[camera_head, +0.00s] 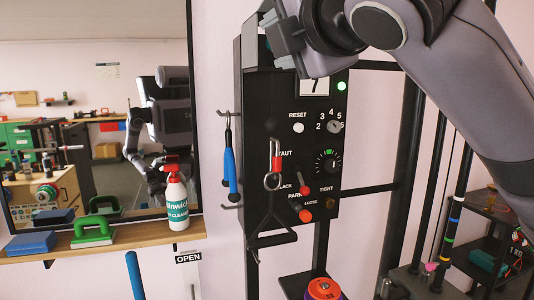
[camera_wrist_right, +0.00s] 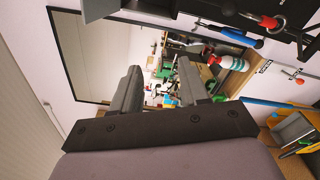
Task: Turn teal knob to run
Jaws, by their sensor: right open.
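A black control panel (camera_head: 309,220) is on the wall, with a grey numbered selector (camera_head: 333,127), a round dial with a green mark (camera_head: 328,162), and orange-red knobs (camera_head: 305,215). I see no clear teal knob; a small teal patch (camera_head: 264,46) shows at the panel's upper left, partly covered by my right gripper. My right gripper (camera_head: 284,34) is in front of the panel's top, its fingers hard to make out there. In the right wrist view its two fingers (camera_wrist_right: 160,88) are apart with nothing between them. My left gripper is not in view.
A mirror (camera_head: 97,70) hangs left of the panel. A shelf (camera_head: 130,234) below it holds a spray bottle (camera_head: 177,203), a green-handled tool (camera_head: 93,232) and blue blocks. Blue-handled pliers (camera_head: 230,165) and a triangular handle (camera_head: 272,240) hang at the panel. A rack stands right.

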